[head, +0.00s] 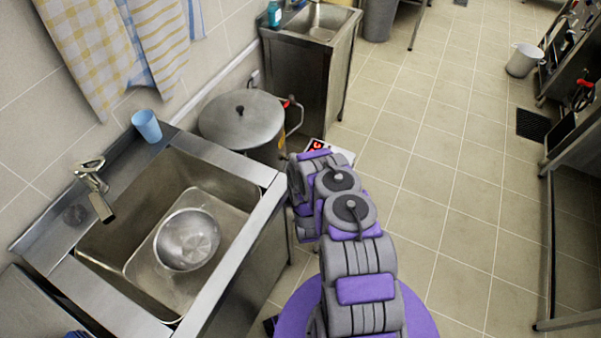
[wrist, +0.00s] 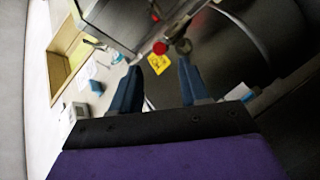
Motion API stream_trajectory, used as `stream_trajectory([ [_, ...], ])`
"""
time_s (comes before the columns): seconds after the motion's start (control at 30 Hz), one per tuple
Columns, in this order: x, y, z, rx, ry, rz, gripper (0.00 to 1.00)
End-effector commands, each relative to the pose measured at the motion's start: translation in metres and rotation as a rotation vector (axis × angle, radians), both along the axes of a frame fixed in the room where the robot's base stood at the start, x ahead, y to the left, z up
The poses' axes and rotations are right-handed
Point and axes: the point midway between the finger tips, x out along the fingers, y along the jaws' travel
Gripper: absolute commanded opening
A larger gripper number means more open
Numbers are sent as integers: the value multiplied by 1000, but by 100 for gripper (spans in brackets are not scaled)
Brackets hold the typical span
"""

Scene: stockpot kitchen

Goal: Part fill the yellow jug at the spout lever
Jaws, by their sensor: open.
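My gripper (wrist: 158,84) shows in the wrist view as two blue fingers, spread apart with nothing between them. In the head view a lidded steel stockpot (head: 242,120) stands right of the sink. A red-tipped lever (head: 287,103) shows at its right side. A sliver of yellow (head: 281,137) shows low on the pot's right; I cannot tell what it is. My arm hides the gripper in the head view.
A sink (head: 130,248) holds a steel bowl (head: 187,240); a blue cup (head: 147,125) stands on its back rim. A red digital display (head: 317,145) is beside the pot. A steel cabinet (head: 305,85) stands behind. Tiled floor (head: 440,190) at right is clear up to a white bucket (head: 523,61).

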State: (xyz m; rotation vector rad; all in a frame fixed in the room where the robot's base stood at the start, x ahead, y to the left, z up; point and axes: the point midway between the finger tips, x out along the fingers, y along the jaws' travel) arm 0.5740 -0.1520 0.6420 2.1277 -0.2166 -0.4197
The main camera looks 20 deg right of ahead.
Motion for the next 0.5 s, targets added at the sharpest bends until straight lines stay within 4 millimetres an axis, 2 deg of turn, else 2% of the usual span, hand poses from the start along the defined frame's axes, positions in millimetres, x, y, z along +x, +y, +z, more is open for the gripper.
stream_trajectory([
  [0.03, -11, 5, 3, -1, 6, 3, 45],
  [0.2, -37, 14, 9, -1, 5, 2, 45],
  [0.5, -54, 19, 13, -1, -2, 0, 45],
])
